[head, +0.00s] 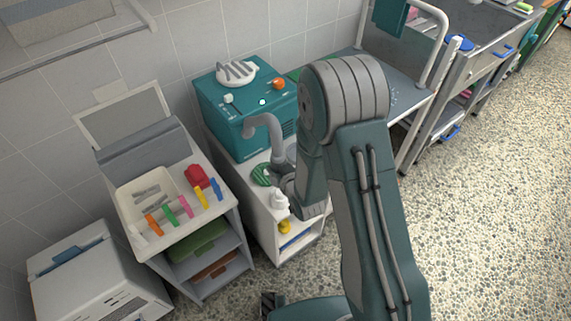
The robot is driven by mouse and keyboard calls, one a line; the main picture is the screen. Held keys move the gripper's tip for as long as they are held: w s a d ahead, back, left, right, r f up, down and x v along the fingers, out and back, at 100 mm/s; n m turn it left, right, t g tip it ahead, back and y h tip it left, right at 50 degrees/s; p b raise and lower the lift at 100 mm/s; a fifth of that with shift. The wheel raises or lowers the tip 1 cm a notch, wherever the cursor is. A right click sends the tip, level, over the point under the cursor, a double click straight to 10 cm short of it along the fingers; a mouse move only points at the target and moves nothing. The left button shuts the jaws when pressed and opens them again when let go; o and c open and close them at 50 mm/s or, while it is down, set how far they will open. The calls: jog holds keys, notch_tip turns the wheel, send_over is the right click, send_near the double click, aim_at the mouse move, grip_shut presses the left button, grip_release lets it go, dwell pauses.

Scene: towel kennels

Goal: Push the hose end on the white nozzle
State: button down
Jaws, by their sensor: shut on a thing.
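A grey bent hose (274,127) rises in front of the teal machine (222,122) and curves over to the left. Its end (248,132) hangs by the machine's front. My gripper (283,172) is shut on the lower part of the hose, partly hidden by my arm. A small white piece (228,99) stands on the machine's top at the left, apart from the hose end; it may be the white nozzle, but I cannot tell for sure. A small pale spot (262,102) shows on the top, near the hose's bend.
A white bottle (280,201) and a green coil (262,174) are close to my gripper on the white cart (256,206). A cart with a tray (126,196) stands left.

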aim_at(281, 193)
jog(key=shift+d+f, duration=0.15)
jog(key=shift+f, duration=0.8)
jog(key=shift+d+f, duration=0.1)
jog(key=shift+f, duration=0.8)
jog(key=shift+a+f, duration=0.15)
jog(key=shift+f, duration=1.05)
jog(key=shift+s+f, duration=0.1)
jog(key=shift+f, duration=1.2)
dwell(0.7)
jog(key=shift+r, duration=10.5)
